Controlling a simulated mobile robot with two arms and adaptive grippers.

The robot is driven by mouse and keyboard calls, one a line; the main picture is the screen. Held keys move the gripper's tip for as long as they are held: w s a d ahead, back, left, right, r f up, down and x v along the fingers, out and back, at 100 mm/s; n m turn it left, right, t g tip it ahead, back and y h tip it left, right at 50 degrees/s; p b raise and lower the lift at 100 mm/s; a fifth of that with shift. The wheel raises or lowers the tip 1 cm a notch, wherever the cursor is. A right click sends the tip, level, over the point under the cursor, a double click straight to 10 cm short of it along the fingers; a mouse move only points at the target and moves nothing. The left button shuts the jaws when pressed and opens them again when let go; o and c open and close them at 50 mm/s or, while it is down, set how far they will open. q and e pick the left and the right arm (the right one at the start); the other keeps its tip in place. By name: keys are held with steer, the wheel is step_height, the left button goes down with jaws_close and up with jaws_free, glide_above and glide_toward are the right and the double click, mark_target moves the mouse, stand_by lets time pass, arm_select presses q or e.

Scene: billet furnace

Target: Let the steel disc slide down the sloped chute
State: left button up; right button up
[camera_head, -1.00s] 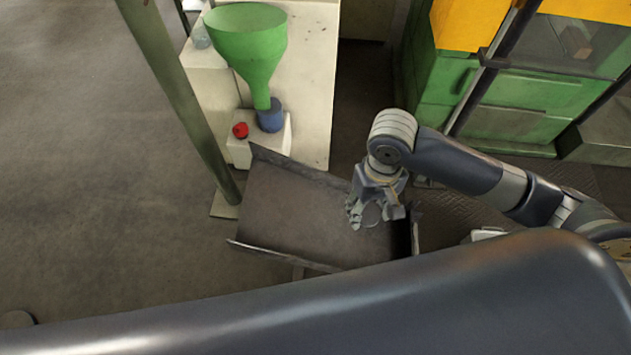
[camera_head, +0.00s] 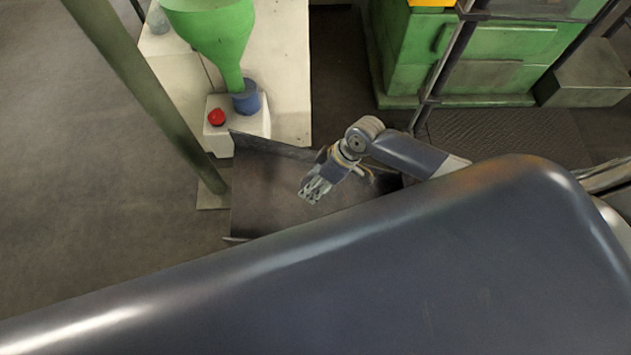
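The sloped chute (camera_head: 262,190) is a dark metal trough with raised edges, in the middle of the head view. Its lower front part is hidden behind my own large dark body part. My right gripper (camera_head: 314,189) is over the chute, with its fingers pointing down and to the left. The fingers are small and look close together; I cannot tell whether they are open or shut. I cannot make out the steel disc, on the chute or in the fingers. My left gripper is not in view.
A green funnel (camera_head: 217,35) stands over a blue cup (camera_head: 246,98) on a pale bench. A red button (camera_head: 216,117) is beside it. A green post (camera_head: 150,90) rises left of the chute. Green cabinets (camera_head: 500,60) stand at the back right. The floor at left is clear.

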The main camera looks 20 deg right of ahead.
mark_target(292, 201)
steer(key=shift+w+a+f+b, duration=0.1)
steer(key=shift+a+f+b, duration=0.1)
steer(key=shift+f+b, duration=0.15)
steer(key=shift+a+f+b, duration=0.2)
steer(key=shift+f+b, duration=0.1)
steer(key=shift+f, duration=0.05)
steer(key=b+x, duration=0.4)
steer(key=shift+w+a+f, duration=0.25)
steer(key=shift+a, duration=0.1)
arm_select(q)
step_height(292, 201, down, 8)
steer(key=b, duration=0.2)
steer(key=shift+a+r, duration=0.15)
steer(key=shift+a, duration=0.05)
arm_select(e)
steer(key=shift+x, duration=0.95)
steer(key=shift+w+a+r, duration=0.1)
steer(key=shift+w, duration=0.05)
steer(key=o, duration=1.5)
steer(key=shift+c, duration=0.2)
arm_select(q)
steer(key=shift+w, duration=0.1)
arm_select(e)
steer(key=v, duration=1.2)
steer(key=shift+a, duration=0.1)
